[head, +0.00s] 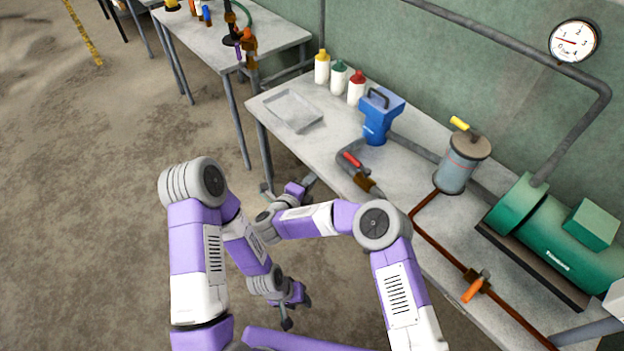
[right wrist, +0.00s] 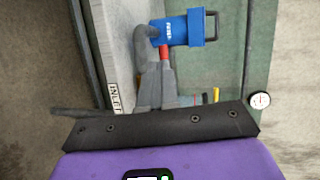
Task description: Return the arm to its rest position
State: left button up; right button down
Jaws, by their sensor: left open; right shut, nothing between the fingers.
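My right arm comes in at the lower right of the head view, and its forearm is folded across to the left. Its gripper (head: 306,183) is beside the workbench's front edge, small and partly hidden by the arm. In the right wrist view the right gripper's grey fingers (right wrist: 156,88) are together with nothing between them. My left arm bends down on the left of the head view. Its gripper (head: 297,313) hangs low over the sandy floor, open and empty.
The workbench (head: 345,128) carries a tray (head: 292,110), several bottles, a blue funnel-topped device (head: 380,115), a pipe with a red-handled valve (head: 352,160), a cylinder (head: 462,163) and a green motor (head: 560,240). Another table (head: 190,45) stands behind.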

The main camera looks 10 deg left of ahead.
jog(key=s+d+f+n+g+y, duration=0.5)
jog(key=d+f+n+y, duration=0.4)
jog(key=f+n, duration=0.4)
jog(key=s+d+f+n+g, duration=0.3)
jog(key=s+d, duration=0.3)
jog(key=s, duration=0.6)
jog(key=s+d+f+n+g, duration=0.3)
jog(key=s+d+g, duration=0.3)
jog(key=s, duration=0.7)
jog(key=shift+d+g, duration=0.3)
jog(key=shift+d, duration=0.1)
jog(key=shift+d+f, duration=0.1)
jog(key=shift+d, duration=0.05)
